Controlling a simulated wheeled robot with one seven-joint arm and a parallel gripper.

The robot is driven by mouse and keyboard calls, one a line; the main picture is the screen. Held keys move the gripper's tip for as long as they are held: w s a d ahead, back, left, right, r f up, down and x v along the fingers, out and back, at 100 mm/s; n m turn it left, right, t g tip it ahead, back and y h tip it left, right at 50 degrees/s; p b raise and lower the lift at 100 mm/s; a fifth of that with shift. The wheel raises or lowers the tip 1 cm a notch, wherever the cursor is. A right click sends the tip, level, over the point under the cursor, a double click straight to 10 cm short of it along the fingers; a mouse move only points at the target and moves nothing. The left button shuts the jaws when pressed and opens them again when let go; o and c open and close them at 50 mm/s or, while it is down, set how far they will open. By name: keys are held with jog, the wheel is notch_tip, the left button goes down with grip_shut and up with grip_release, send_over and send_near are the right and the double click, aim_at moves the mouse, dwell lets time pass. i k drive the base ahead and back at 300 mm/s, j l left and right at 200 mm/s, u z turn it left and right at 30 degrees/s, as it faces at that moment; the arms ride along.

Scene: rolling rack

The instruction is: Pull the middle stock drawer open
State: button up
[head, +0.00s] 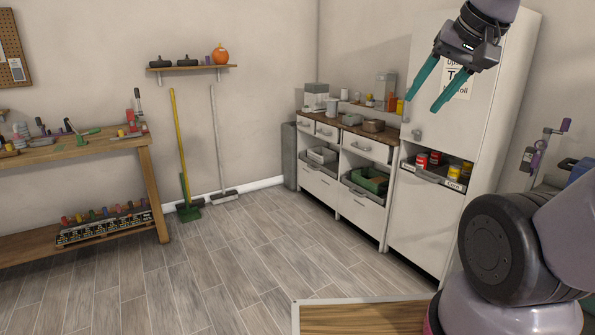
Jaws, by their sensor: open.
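White storage units stand along the back right wall. I cannot tell for sure which front is the middle stock drawer. The low units have top drawers (367,146) with handles, middle tray levels holding a grey bin (322,155) and a green crate (370,180), and lower fronts (361,207). The tall cabinet (423,222) has a mid-height tray (433,178) with red and yellow cans, under a closed door. My gripper (420,105) is open and empty, high in front of the tall cabinet in the picture, with teal fingers pointing down-left. It appears to touch nothing.
A wooden countertop (352,131) with containers tops the low units. A wooden workbench (75,148) is at left. A yellow broom (179,140) and a pale one (217,140) lean on the wall. A wood-topped surface (365,318) lies at front. The middle floor is clear.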

aim_at(326, 131)
jog(key=i, duration=1)
jog(key=i+z, duration=0.1)
jog(key=i, duration=0.9)
jog(key=i+j, duration=0.15)
jog(key=i, duration=0.85)
jog(key=i+j, duration=0.1)
jog(key=i, duration=0.9)
jog(key=i+j+z, duration=0.1)
jog(key=i, duration=0.9)
